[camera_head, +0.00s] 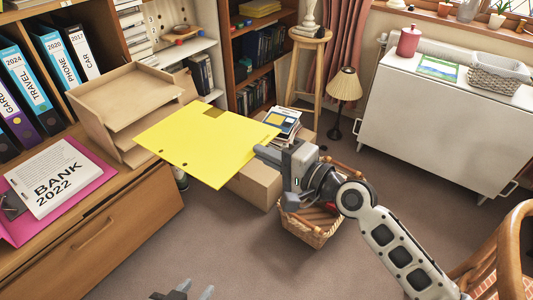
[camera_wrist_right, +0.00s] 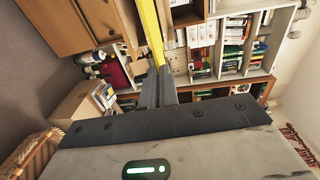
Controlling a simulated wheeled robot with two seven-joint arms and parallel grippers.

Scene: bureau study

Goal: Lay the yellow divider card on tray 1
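The yellow divider card (camera_head: 207,146) is held out flat over the floor, its left corner close to the tray stack. My right gripper (camera_head: 268,150) is shut on the card's right edge. In the right wrist view the yellow card (camera_wrist_right: 151,30) shows edge-on between the fingers (camera_wrist_right: 158,85). The beige tray stack (camera_head: 128,97) stands on the wooden bureau, with open shelves facing right. I see no label telling which is tray 1, and the card hides part of the lower front. My left gripper (camera_head: 196,287) is at the bottom edge, fingers apart and empty.
Ring binders (camera_head: 52,65) stand left of the trays. A BANK 2022 booklet (camera_head: 48,178) lies on a pink folder (camera_head: 95,178) at the bureau's front. Below the card are a cardboard box (camera_head: 255,187) and a wicker basket (camera_head: 306,233). A lamp (camera_head: 343,90) stands behind.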

